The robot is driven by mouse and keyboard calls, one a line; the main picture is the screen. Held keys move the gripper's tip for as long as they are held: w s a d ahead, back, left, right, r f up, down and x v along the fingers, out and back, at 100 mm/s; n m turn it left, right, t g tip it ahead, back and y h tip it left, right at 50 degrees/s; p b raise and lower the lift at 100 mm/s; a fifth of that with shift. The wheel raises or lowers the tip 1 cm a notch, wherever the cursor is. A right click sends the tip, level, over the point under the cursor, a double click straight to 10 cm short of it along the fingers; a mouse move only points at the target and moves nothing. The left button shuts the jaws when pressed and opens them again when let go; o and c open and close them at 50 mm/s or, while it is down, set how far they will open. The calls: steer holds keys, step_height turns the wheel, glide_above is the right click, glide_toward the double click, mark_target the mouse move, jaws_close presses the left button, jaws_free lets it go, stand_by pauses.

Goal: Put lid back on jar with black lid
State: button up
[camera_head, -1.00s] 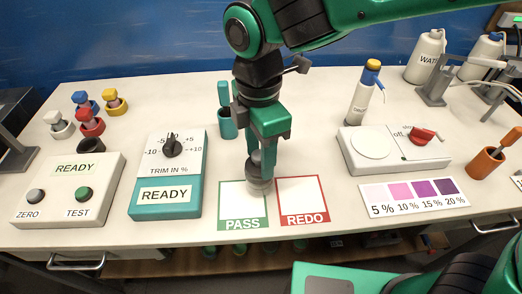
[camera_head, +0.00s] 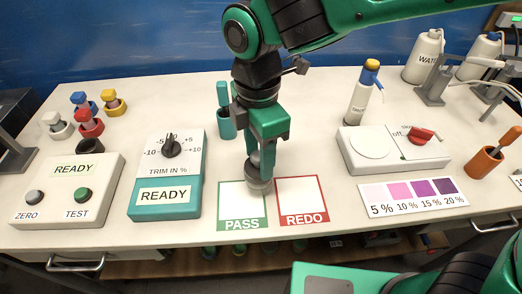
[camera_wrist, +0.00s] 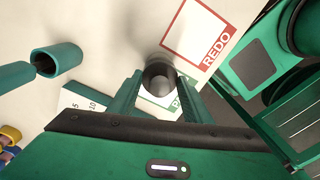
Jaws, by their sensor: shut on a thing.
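My gripper (camera_head: 257,158) points straight down over the top right corner of the green-edged PASS card (camera_head: 238,202).
A teal trim box (camera_head: 168,175) and a white ZERO/TEST box (camera_head: 68,190) stand left. A teal holder (camera_head: 227,125) is behind the gripper. Coloured-lid jars (camera_head: 90,122) are far left. A white stirrer (camera_head: 375,150) and a purple scale card (camera_head: 413,196) are right.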

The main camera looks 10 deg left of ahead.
steer(key=shift+f, duration=0.1)
stand_by(0.7)
steer(key=o, duration=1.6)
steer(key=shift+r, duration=3.55)
jaws_close()
steer(key=shift+f, duration=1.8)
steer(key=shift+r, duration=0.1)
